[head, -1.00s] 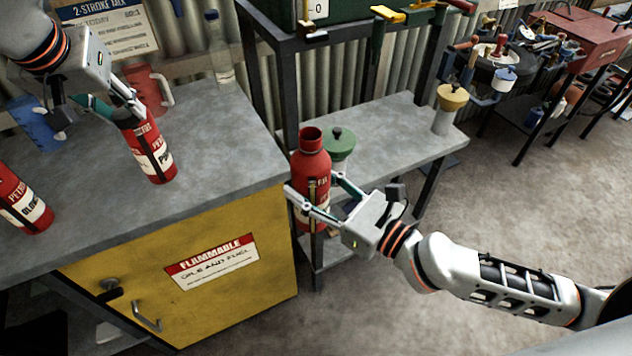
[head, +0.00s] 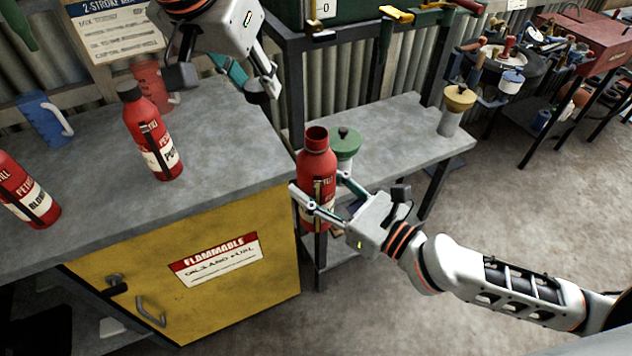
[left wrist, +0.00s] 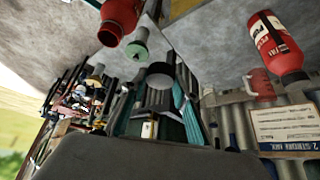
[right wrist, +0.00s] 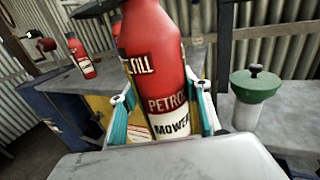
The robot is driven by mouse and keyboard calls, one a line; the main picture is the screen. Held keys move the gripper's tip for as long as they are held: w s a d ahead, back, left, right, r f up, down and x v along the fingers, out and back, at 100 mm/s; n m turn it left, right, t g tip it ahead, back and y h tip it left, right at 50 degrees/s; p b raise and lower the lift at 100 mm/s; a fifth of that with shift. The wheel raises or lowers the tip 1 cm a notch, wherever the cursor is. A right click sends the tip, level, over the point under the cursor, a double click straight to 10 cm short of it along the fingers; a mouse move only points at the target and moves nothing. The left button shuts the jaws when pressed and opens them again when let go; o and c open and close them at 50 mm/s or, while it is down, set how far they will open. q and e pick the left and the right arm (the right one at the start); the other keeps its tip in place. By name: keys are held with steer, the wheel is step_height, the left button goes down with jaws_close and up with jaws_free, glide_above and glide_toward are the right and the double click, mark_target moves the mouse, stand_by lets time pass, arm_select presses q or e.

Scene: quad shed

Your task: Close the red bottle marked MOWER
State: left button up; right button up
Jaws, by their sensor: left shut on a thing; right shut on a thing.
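The red MOWER bottle (head: 313,168) stands upright beside the bench with its mouth uncapped. My right gripper (head: 318,207) is shut around its body, and the right wrist view shows the MOWER label on the bottle (right wrist: 155,60) between the fingers. My left gripper (head: 262,90) is above the bench, left of and higher than the bottle. It is shut on a dark round cap (left wrist: 160,75), apart from the bottle. The bottle's open mouth (left wrist: 108,35) shows in the left wrist view.
Another red bottle (head: 152,135) with a black cap and a third red bottle (head: 24,190) stand on the grey bench (head: 215,150). A blue jug (head: 44,122) and a red jug (head: 150,82) are behind. A green-lidded container (head: 344,145) stands close behind the MOWER bottle.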

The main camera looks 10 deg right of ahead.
arm_select(q)
steer(key=r+m, duration=0.1)
steer(key=m, duration=0.1)
glide_above(322, 134)
steer(key=s+a, duration=0.2)
steer(key=shift+w+d+g+h, duration=0.1)
steer(key=shift+d+g+h, duration=0.15)
steer(key=shift+g+h, duration=0.15)
steer(key=shift+f, duration=2)
steer(key=shift+f, duration=0.9)
steer(key=shift+f, duration=0.5)
